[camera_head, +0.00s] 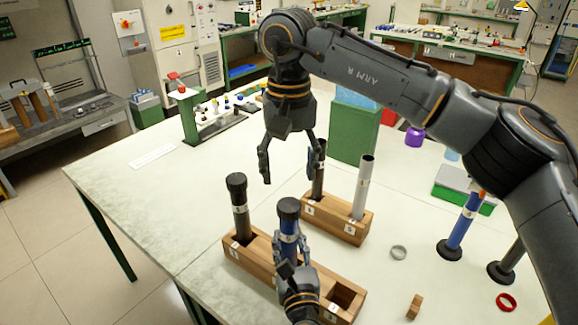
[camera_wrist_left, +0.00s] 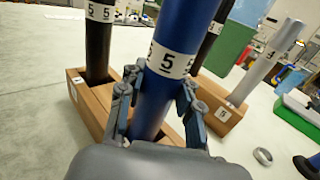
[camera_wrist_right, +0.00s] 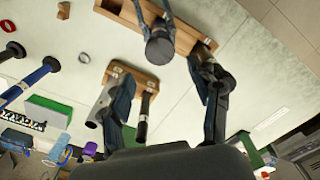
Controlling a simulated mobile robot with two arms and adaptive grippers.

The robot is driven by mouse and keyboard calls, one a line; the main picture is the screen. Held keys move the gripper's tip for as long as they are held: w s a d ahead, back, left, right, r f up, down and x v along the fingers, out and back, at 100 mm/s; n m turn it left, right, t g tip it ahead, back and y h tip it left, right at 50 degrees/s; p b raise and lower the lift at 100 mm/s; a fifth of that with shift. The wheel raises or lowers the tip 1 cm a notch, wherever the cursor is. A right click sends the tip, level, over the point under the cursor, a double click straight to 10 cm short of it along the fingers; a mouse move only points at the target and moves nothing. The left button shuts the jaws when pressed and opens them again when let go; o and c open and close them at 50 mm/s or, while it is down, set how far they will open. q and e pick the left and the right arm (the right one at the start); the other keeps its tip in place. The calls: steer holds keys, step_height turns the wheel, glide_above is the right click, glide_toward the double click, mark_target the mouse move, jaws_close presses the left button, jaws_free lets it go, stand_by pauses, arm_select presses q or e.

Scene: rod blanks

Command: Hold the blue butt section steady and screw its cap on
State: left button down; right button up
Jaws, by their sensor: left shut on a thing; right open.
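The blue butt section (camera_head: 289,228) stands upright in the long wooden block (camera_head: 262,262), with a black cap (camera_head: 288,205) on its top; how tightly it sits I cannot tell. The section shows a "5" label in the left wrist view (camera_wrist_left: 172,62). My left gripper (camera_head: 291,252) is shut around the blue section below that label, as the left wrist view (camera_wrist_left: 155,95) shows. My right gripper (camera_head: 291,165) is open and empty, above and behind the cap.
A black capped rod (camera_head: 239,208) stands in the same block, whose front hole is empty. A second block (camera_head: 338,222) holds a dark rod (camera_head: 319,175) and a grey tube (camera_head: 362,188). Further right are a grey ring (camera_head: 399,252), a blue rod (camera_head: 462,222) and a red ring (camera_head: 506,302).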

mark_target(289, 204)
steer(key=shift+f, duration=0.15)
steer(key=shift+f, duration=3.9)
